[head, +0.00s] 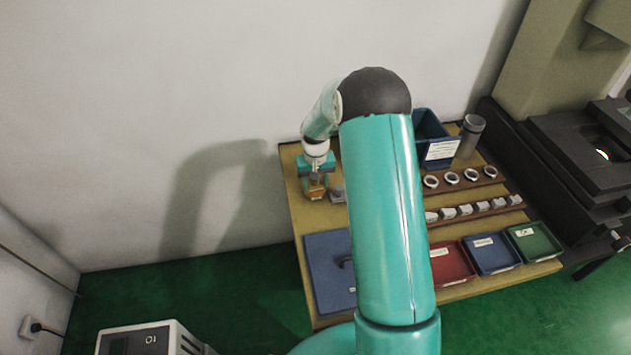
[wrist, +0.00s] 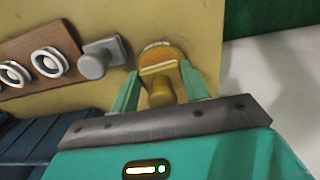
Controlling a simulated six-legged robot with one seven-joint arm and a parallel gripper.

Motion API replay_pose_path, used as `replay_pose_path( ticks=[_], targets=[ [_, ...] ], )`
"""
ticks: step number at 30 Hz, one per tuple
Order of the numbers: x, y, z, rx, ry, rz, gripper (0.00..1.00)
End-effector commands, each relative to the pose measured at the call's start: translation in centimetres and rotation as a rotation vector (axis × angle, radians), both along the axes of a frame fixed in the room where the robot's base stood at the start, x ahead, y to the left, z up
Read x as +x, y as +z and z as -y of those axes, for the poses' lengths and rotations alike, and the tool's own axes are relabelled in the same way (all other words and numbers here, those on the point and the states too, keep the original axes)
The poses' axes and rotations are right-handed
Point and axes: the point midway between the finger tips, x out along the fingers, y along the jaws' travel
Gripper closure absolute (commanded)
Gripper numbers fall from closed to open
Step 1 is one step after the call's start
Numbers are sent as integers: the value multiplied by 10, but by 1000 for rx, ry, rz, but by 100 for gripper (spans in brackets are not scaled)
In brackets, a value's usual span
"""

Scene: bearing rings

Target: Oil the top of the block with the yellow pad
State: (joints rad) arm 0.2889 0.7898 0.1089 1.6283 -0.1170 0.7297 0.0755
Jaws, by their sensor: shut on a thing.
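My gripper (head: 316,178) is at the far left corner of the wooden table. In the wrist view its two teal fingers (wrist: 161,92) are shut on the yellow pad (wrist: 158,71), which has a rounded knob-like grip. In the head view the pad (head: 316,191) shows small below the fingers. A round orange patch or dish (wrist: 172,53) shows just beyond the pad; I cannot tell whether they touch. A grey block (wrist: 97,63) stands beside the pad, apart from it, and also shows in the head view (head: 338,195). The pad's underside is hidden.
A brown rack holds several rings (head: 452,178); a rail behind my arm holds several pale blocks (head: 466,210). Red (head: 452,263), blue (head: 492,252) and green (head: 534,241) trays line the front. A blue bin (head: 428,126) and grey cup (head: 470,135) stand behind. A blue board (head: 325,265) lies front left.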

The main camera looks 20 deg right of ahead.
Motion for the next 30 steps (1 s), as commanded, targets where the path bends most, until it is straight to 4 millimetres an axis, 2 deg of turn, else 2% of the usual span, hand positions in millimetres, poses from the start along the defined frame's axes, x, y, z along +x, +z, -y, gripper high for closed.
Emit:
replay_pose_path(
  ticks=[30],
  targets=[
    [0, -7, 0, 0, 0, 0, 79]
  ],
)
